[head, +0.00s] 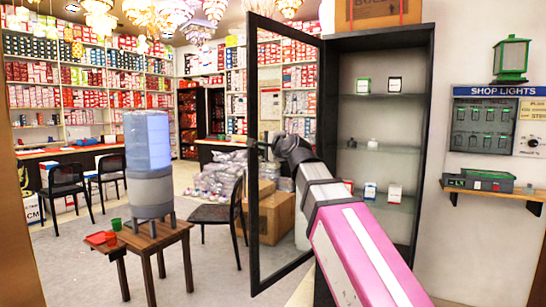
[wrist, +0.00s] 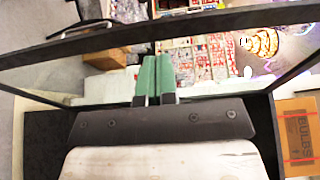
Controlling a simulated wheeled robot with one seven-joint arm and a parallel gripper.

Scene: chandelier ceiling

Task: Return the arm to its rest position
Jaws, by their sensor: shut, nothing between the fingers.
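My arm (head: 345,235) reaches up and forward from the lower right of the head view, with pink and white links. Its end with my gripper (head: 266,146) is small and dark in front of the open glass door (head: 250,200) of a black cabinet. In the wrist view my gripper (wrist: 154,77) shows two green fingers side by side, closed together with nothing between them. The black door frame (wrist: 100,45) crosses behind the fingers there. I cannot tell whether the fingers touch the door.
The cabinet (head: 425,130) stands right of the door, with small boxes on glass shelves and a bulbs box (head: 375,14) on top. A wooden table (head: 150,240) with a water dispenser (head: 148,165) stands left. A chair (head: 217,213) and cardboard box (head: 270,215) are near the door.

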